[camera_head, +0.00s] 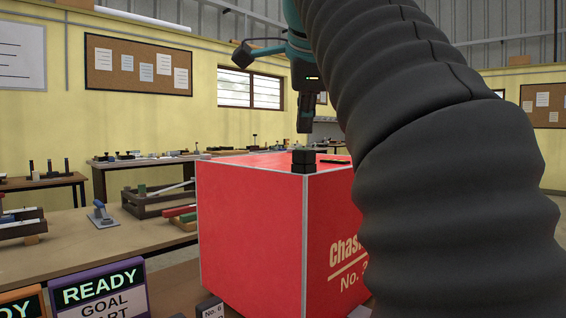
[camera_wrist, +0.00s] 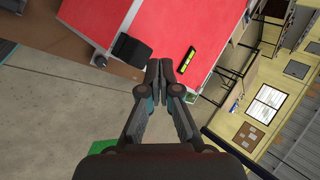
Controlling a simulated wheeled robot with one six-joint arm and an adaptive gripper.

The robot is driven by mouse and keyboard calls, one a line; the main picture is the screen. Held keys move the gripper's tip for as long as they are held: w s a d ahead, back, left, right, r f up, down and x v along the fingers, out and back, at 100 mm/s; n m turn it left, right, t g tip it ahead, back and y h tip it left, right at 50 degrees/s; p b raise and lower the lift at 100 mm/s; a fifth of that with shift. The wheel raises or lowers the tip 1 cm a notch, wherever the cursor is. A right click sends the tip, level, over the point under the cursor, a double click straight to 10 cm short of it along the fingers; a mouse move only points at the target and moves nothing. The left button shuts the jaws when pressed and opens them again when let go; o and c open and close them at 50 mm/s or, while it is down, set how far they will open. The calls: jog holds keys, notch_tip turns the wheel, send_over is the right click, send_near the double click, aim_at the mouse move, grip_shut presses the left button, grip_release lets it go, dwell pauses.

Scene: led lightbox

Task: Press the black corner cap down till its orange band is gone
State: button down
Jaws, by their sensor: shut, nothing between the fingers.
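The large red box (camera_head: 250,225) with pale edge strips stands in front of me. The black corner cap (camera_head: 303,161) sits on its near top corner, looking like two stacked dark blocks with a seam. No orange band shows on it in either view. The cap also shows in the wrist view (camera_wrist: 132,49), at the box corner. My gripper (camera_head: 304,128) points down above the cap, with a visible gap between them. In the wrist view its fingertips (camera_wrist: 160,68) are together and empty, appearing right of the cap; they do not seem to touch it.
A black-framed yellow-green vial (camera_wrist: 187,62) lies on the box top near the cap. A purple READY sign (camera_head: 98,288) stands at front left. Workbenches with tools (camera_head: 130,215) stand behind. The space above the box top looks clear, apart from my arm.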

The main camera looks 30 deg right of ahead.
aim_at(305, 151)
jog(key=shift+w+r, duration=0.15)
jog(key=shift+r, duration=1.75)
jog(key=shift+s, duration=0.2)
